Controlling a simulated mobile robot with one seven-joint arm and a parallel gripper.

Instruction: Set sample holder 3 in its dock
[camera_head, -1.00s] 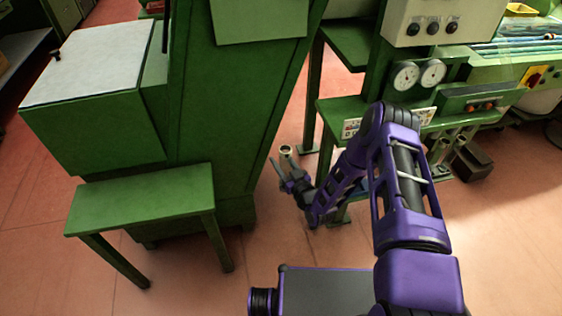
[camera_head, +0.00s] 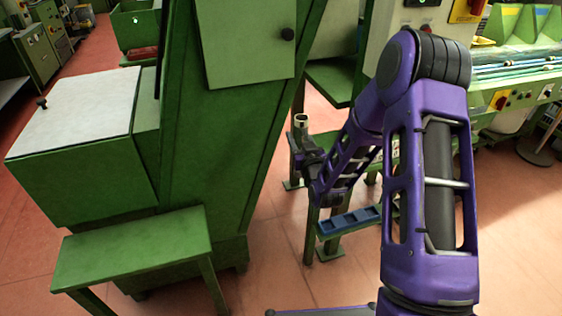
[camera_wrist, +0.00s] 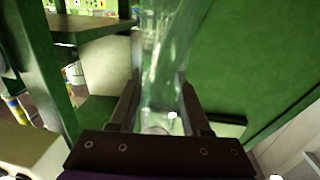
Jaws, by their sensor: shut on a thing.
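My gripper (camera_head: 303,147) is left of my forearm in the head view, with its fingers pointing away. It is shut on a small pale cylinder with an open top (camera_head: 301,121), which stands up above the fingers. In the wrist view a clear, glassy holder (camera_wrist: 161,75) is between the two dark fingers of my gripper (camera_wrist: 157,112). No number on it can be read. A blue tray with several square pockets (camera_head: 350,221) is low on a green stand, below and right of my gripper. Part of it is hidden by my arm. I cannot tell whether it is the dock.
A tall green cabinet (camera_head: 215,130) stands left of my gripper, with a low green bench (camera_head: 135,245) in front. A green machine with a pale control panel is behind my arm. Bare reddish floor (camera_head: 275,245) lies between cabinet and stand.

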